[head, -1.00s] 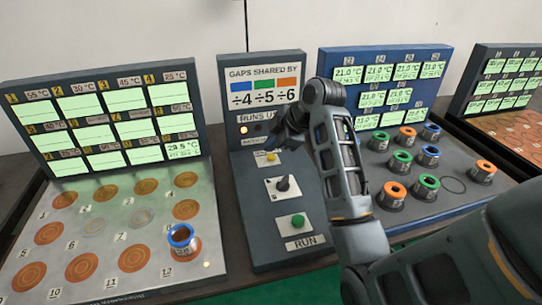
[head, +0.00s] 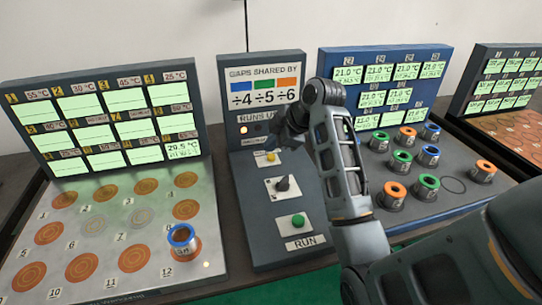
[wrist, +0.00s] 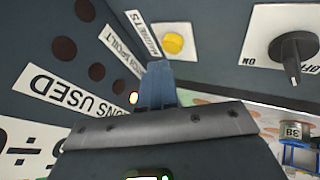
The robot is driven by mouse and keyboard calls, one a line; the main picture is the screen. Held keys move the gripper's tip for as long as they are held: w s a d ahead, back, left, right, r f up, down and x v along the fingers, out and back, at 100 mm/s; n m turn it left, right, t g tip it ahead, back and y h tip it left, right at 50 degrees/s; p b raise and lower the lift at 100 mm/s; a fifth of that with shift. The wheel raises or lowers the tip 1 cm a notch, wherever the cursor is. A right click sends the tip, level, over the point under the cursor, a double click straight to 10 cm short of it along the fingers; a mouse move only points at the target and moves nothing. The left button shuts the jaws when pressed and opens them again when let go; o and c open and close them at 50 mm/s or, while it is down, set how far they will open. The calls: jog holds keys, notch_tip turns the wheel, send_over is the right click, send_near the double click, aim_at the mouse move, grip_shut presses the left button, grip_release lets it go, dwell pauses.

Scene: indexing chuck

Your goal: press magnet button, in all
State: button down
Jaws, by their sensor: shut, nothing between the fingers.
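The yellow magnet button (head: 270,156) sits on a white plate at the upper part of the dark middle panel. In the wrist view the yellow button (wrist: 173,43) is beside a label that reads as "MAGNETS". My gripper (wrist: 158,70) is shut and empty. In the wrist view its blue fingertips are just below the button, with a visible gap in the picture; the depth between them is hard to judge. In the head view my gripper (head: 283,138) is partly hidden by my own arm, over the panel just above and right of the button.
Below the button are a black ON/OFF knob (head: 283,184) and a green RUN button (head: 298,220). A tray of numbered spots (head: 100,235) with a blue-ringed pot (head: 182,240) stands left. Several ringed pots stand on the right board (head: 440,205).

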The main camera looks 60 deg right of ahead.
aim_at(272, 157)
jog(key=shift+f, duration=0.2)
jog(key=shift+f, duration=0.25)
jog(key=shift+f, duration=0.45)
dwell(0.7)
jog(key=shift+r, duration=0.1)
jog(key=shift+r+p, duration=0.75)
jog(key=shift+r, duration=0.05)
jog(key=shift+r, duration=0.1)
notch_tip(272, 157, up, 3)
jog(key=p, duration=0.3)
jog(key=shift+r, duration=0.9)
